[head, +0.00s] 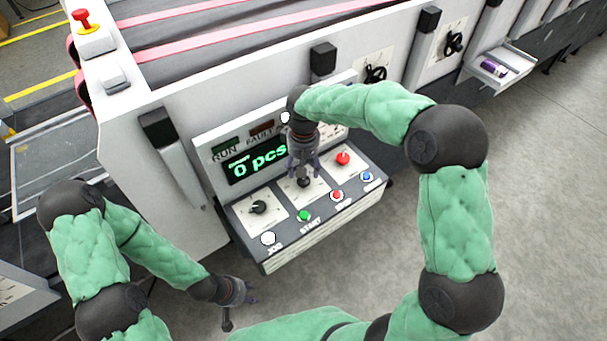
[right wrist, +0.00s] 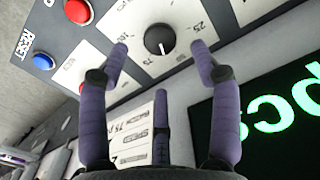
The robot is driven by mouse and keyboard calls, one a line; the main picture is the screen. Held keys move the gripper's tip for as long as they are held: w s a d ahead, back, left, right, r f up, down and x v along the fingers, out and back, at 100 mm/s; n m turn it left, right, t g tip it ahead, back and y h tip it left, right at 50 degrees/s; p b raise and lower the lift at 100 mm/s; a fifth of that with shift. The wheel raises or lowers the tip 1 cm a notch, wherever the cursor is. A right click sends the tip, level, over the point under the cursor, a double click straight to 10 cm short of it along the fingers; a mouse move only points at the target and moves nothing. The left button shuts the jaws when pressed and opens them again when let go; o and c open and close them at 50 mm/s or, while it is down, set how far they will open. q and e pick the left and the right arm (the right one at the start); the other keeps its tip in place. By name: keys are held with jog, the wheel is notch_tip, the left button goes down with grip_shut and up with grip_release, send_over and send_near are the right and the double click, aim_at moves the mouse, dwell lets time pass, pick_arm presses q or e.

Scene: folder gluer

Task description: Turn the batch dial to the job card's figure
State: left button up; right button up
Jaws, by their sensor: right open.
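The black batch dial (right wrist: 160,39) sits on a white plate with printed figures, 25 among them. My right gripper (head: 303,176) is over this middle dial in the head view and mostly hides it. In the right wrist view, the gripper (right wrist: 160,50) is open, with fingertips on either side of the dial; contact cannot be told. The green display (head: 257,164) reads 0 pcs. A white card (right wrist: 130,140) with printed lines, one seeming to read 75, is partly behind the fingers. My left gripper (head: 248,291) hangs low at the left, empty, fingers apart.
Another black dial (head: 259,207) is left on the panel. A red knob (head: 343,158) is on the right. White, green (head: 304,216), red (head: 337,195) and blue (head: 367,177) buttons line the front edge. A small tray (head: 497,68) is far right. The floor ahead is clear.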

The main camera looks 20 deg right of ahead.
aim_at(304, 180)
notch_tip(304, 180, up, 6)
jog(key=shift+r, duration=0.2)
dwell(0.4)
notch_tip(304, 180, down, 12)
jog(key=n+p, duration=0.4)
jog(key=n, duration=0.9)
jog(key=shift+n+p, duration=0.3)
jog(key=shift+p, duration=0.05)
jog(key=c, duration=1.1)
